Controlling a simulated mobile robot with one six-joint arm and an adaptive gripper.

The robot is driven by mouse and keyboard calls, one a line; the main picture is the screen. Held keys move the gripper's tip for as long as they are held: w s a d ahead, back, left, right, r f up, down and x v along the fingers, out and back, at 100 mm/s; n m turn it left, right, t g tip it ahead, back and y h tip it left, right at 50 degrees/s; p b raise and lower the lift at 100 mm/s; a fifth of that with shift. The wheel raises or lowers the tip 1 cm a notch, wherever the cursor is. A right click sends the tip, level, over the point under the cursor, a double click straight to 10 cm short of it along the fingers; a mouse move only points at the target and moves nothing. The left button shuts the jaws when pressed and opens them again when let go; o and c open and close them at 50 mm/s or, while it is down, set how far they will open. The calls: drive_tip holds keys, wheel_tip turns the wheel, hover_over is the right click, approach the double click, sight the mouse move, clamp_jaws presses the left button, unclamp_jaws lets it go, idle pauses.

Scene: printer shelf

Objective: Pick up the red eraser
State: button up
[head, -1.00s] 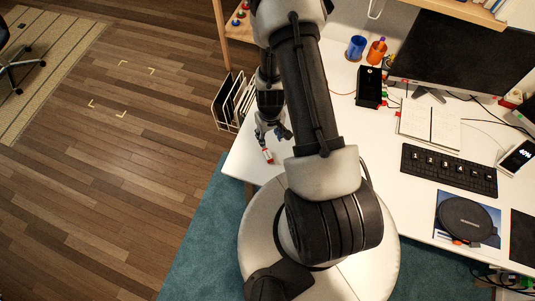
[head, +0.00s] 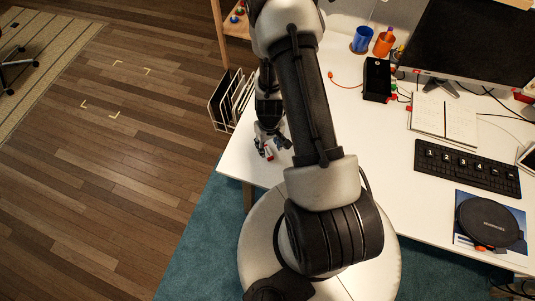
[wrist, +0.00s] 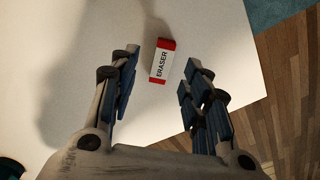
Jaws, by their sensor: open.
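The eraser (wrist: 162,61) is a small white block with red ends and the word ERASER on it. It lies on the white desk near its corner. In the wrist view it shows between and just beyond the two spread fingers of my gripper (wrist: 163,58), apart from both. In the head view the eraser (head: 268,154) is a small red and white patch by the fingers of my gripper (head: 270,147), partly hidden by them. My gripper is open and empty above the desk.
The desk edge (wrist: 262,99) is close on the right in the wrist view. A wire file rack (head: 228,105) stands beyond the gripper. A black box (head: 377,79), notebook (head: 443,118), keyboard (head: 467,168) and round black device (head: 489,222) occupy the desk to the right.

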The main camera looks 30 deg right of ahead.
sight(268, 153)
drive_tip(key=f+b, duration=0.5)
drive_tip(key=shift+a, duration=0.2)
drive_tip(key=shift+r, duration=0.1)
drive_tip(key=shift+c, duration=0.4)
clamp_jaws()
